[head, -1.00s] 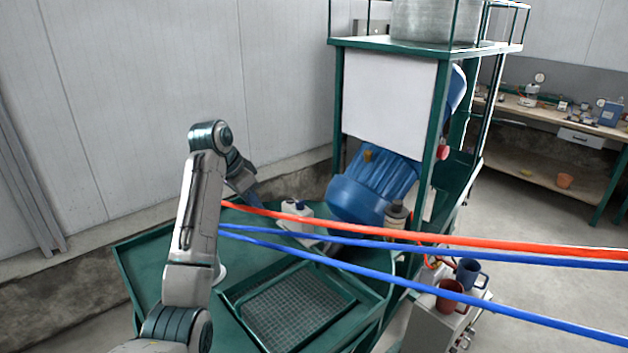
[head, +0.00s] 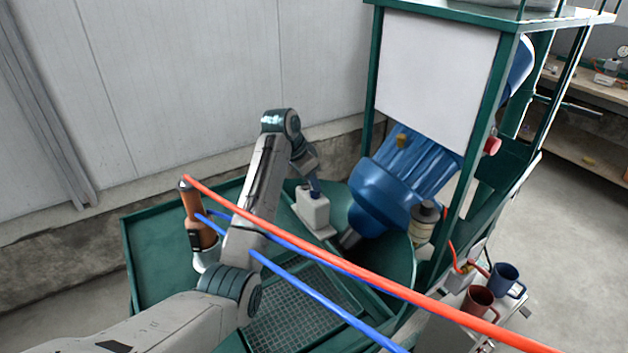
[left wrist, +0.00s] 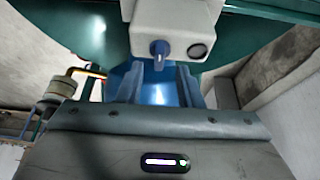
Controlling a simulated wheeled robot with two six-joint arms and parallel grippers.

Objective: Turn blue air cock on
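The blue air cock (left wrist: 159,50) is a small dark blue knob on a white box (left wrist: 178,28), beside a round dial. In the head view the white box (head: 313,210) stands on the green table. My left gripper (head: 314,183) is right above the box there and hides part of its top. In the left wrist view the two fingers of my left gripper (left wrist: 159,75) are spread apart with nothing held. The cock lies just past the fingertips, in line with the gap. I cannot tell if they touch it. My right gripper is not in view.
A blue ribbed drum (head: 385,190) stands close right of the box. Red (head: 345,262) and blue hoses cross in front of my left arm. Two mugs (head: 479,299) stand at the right.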

